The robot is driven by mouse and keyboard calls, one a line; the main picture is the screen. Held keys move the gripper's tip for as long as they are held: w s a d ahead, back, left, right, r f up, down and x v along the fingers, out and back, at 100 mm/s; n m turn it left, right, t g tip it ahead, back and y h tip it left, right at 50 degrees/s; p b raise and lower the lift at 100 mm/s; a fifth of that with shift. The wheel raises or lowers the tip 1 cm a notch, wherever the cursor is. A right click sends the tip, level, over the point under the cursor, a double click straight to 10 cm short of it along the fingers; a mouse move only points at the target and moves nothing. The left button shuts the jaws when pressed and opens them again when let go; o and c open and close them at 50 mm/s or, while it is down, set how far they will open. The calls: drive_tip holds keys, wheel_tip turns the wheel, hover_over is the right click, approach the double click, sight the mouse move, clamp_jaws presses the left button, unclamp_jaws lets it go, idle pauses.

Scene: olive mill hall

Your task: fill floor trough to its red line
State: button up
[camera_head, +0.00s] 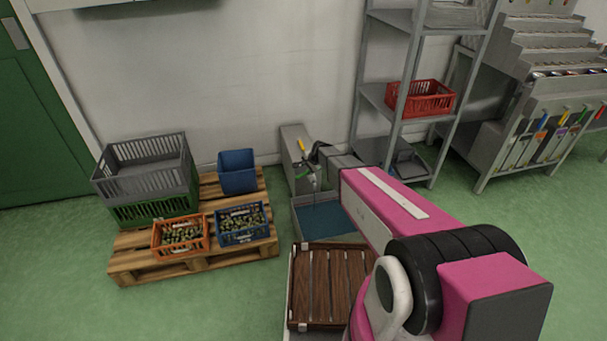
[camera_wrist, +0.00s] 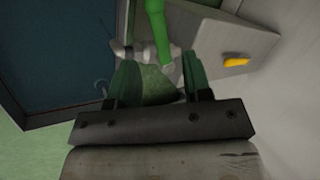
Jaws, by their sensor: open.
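The floor trough (camera_head: 297,226) stands by the wall, a grey-rimmed box with a dark blue-teal inside. Its corner fills the left of the wrist view (camera_wrist: 22,112). A grey tap (camera_wrist: 174,74) with a green lever (camera_wrist: 157,30) is by the trough's edge. My gripper (camera_wrist: 155,72) is open, its two green fingers on either side of the tap's lower part; contact cannot be told. In the head view my gripper (camera_head: 318,155) is small beside the grey wall box.
A yellow handle (camera_wrist: 236,62) sits on the grey box (camera_head: 294,142). A slatted brown crate (camera_head: 330,285) lies in front of the trough. Left is a pallet (camera_head: 190,264) with crates and a blue bin (camera_head: 237,172); right is a grey shelf rack (camera_head: 400,20) holding a red crate (camera_head: 422,98).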

sight(303, 174)
drive_tip(key=x, duration=0.6)
drive_tip(key=shift+w+f, duration=0.1)
drive_tip(key=shift+f, duration=0.1)
clamp_jaws()
